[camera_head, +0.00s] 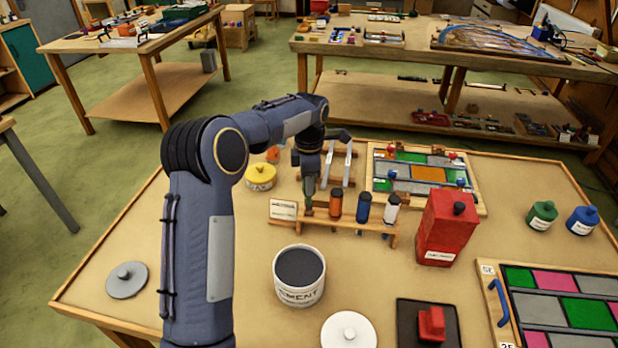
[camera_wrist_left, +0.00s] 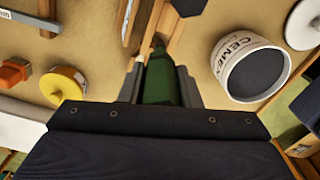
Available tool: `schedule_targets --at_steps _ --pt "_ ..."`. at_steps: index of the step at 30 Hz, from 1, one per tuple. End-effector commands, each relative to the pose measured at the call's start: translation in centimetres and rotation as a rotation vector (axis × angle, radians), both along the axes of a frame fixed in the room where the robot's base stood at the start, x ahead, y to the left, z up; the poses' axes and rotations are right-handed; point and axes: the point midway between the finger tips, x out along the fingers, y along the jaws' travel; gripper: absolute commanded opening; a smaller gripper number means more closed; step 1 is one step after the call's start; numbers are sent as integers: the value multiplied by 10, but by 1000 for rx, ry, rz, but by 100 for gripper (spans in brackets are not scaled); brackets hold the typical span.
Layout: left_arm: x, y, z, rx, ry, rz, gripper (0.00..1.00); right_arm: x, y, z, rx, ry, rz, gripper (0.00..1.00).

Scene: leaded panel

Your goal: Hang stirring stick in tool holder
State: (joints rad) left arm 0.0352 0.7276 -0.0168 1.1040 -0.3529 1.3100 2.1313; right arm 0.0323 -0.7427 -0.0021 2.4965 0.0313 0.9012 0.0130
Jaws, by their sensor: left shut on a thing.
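The wooden tool holder (camera_head: 348,224) stands mid-table with a small label card at its left end. Tools with orange (camera_head: 336,203), blue (camera_head: 363,206) and white (camera_head: 391,209) handles hang in it. My left gripper (camera_head: 309,178) is over the holder's left end, pointing down. It is shut on a green handle (camera_wrist_left: 160,80), which I take to be the stirring stick; the green also shows below the fingers in the head view (camera_head: 309,192). The stick's lower part is hidden, so I cannot tell whether it sits in a slot. My right gripper is out of view.
A cement tub (camera_head: 299,276) stands in front of the holder, and a red can (camera_head: 447,228) to its right. A yellow-lidded pot (camera_head: 261,177) is to the left. A leaded panel (camera_head: 424,174) lies behind. The table's left front is mostly clear.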

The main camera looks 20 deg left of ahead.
Motion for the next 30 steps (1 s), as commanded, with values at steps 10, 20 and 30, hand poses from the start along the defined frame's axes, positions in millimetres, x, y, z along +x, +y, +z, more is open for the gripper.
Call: schedule_targets --at_steps 10,20,30 --pt "0 0 -35 1 0 -1 8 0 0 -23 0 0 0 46" --pt "0 0 -61 0 0 0 8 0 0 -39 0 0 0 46" --pt "0 0 -69 0 0 0 8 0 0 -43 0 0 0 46"
